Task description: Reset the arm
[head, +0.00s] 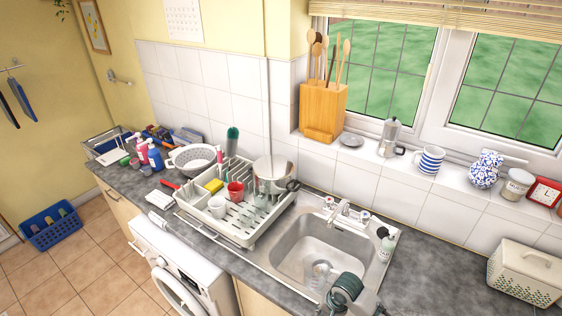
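The sink (293,262) is a steel basin set in the grey worktop at the lower middle.
A white dish rack (236,231) with a red mug (235,190), a white mug (217,206) and a pot (270,172) stands left of the sink. A soap bottle (386,247) stands at its right. A cream basket (524,272) is far right. Worktop between is clear.

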